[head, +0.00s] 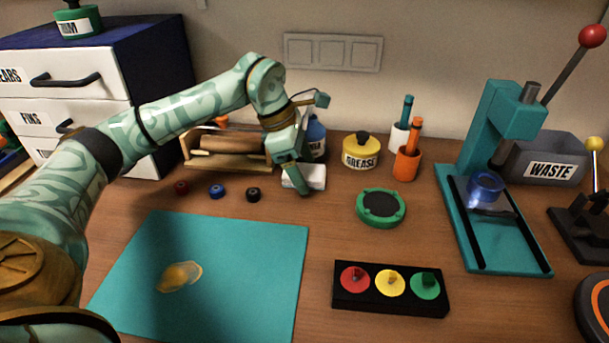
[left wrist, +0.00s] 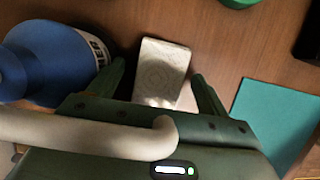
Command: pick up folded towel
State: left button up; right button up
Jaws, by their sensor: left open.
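The folded towel (head: 304,177) is a small white block on the table, partly hidden behind my left gripper in the head view. In the left wrist view the towel (left wrist: 163,72) lies between the two green fingers, with a faint ring pattern on its top. My left gripper (head: 300,189) is open around the towel, one finger at each side; whether the fingers touch it I cannot tell. The gripper also shows in the left wrist view (left wrist: 158,80). My right gripper is not in view.
A blue bottle (left wrist: 50,62) stands close beside the left gripper. A yellow grease tin (head: 361,153) and a green round pad (head: 381,207) are to the right. A wooden roller rack (head: 225,150) is to the left.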

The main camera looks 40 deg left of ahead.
pick_arm(q)
jog(key=shift+f, duration=0.25)
jog(key=c, duration=1.1)
jog(key=shift+o, duration=0.2)
jog(key=shift+r, duration=0.1)
